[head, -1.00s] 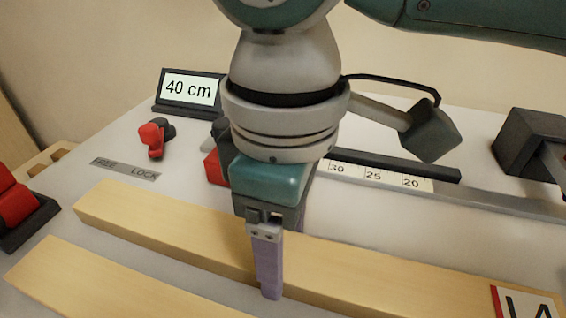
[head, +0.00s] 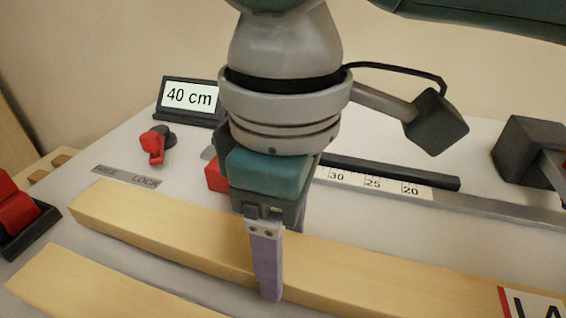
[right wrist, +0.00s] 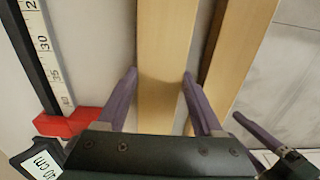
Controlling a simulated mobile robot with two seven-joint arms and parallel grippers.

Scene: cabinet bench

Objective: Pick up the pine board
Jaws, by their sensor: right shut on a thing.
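The pine board (head: 400,277) is a long pale beam lying across the head view, with a red-edged white label at its right end. My right gripper (head: 285,262) straddles it near the middle, with one purple finger on the near side and the other largely hidden behind it. In the right wrist view the board (right wrist: 166,50) runs between both fingertips (right wrist: 158,80), and the gripper is shut on it. Whether the board clears the bench is hard to tell. My left gripper is out of the head view; a purple finger at the lower right of the wrist view seems to be its.
A second pale board (head: 95,285) lies in front, parallel. Behind are a ruler rail (head: 400,184), a red stop block (head: 215,176), a "40 cm" display (head: 190,96) and a red lever (head: 154,146). A red-and-black switch (head: 20,215) stands at left, a dark block (head: 527,150) at right.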

